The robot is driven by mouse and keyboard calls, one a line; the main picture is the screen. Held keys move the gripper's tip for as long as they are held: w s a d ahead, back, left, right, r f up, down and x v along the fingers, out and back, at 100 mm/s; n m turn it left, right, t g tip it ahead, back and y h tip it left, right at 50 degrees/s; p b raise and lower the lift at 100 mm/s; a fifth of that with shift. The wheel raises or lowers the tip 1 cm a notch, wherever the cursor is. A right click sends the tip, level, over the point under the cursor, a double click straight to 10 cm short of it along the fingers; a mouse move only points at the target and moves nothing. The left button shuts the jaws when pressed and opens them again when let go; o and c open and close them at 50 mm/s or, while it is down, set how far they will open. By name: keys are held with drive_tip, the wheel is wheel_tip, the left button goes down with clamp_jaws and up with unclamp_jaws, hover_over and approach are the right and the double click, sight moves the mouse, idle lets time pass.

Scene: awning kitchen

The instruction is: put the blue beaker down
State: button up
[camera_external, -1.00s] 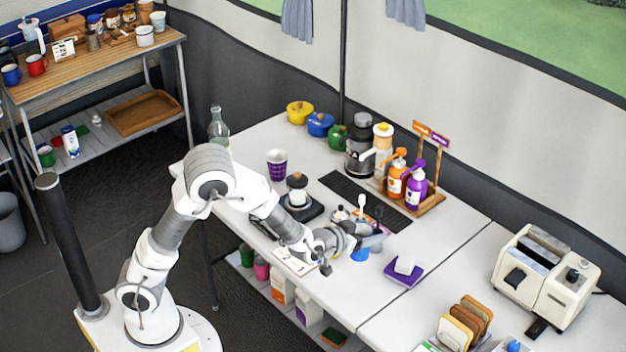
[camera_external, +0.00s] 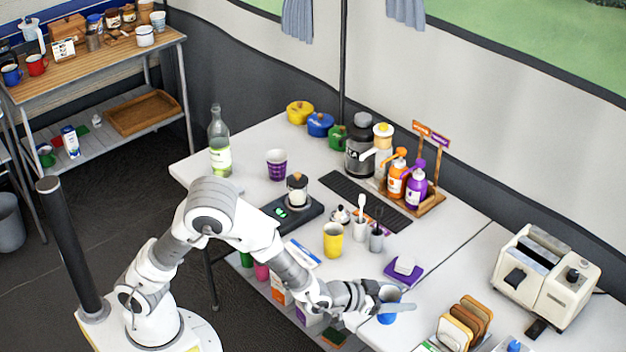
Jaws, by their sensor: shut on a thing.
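The blue beaker (camera_external: 387,318) is near the front edge of the white table, left of the bread slices. My gripper (camera_external: 388,302) is shut on it, and the fingers hide part of its side. The beaker looks roughly upright. I cannot tell whether its base touches the table top or hangs just above it.
A purple sponge-like block with a white piece (camera_external: 404,268) lies behind the beaker. A yellow cup (camera_external: 333,240) and grey cups with brushes (camera_external: 376,240) stand further back left. A rack of bread slices (camera_external: 466,322) and a toaster (camera_external: 543,275) are to the right.

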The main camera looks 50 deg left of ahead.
drive_tip(key=shift+w+a+f+b, duration=0.4)
drive_tip(key=shift+w+f, duration=0.45)
drive_tip(key=shift+f, duration=0.4)
drive_tip(key=shift+w+a+f+b, duration=0.3)
drive_tip(key=shift+w+a+f, duration=0.2)
drive_tip(key=shift+w+f, duration=0.55)
drive_tip(key=shift+w+a+f+b, duration=0.4)
drive_tip(key=shift+w+f, duration=0.25)
drive_tip(key=shift+f, duration=0.75)
drive_tip(key=shift+f, duration=0.1)
drive_tip(key=shift+f, duration=0.15)
drive_tip(key=o, duration=1.3)
drive_tip(key=shift+o, duration=0.2)
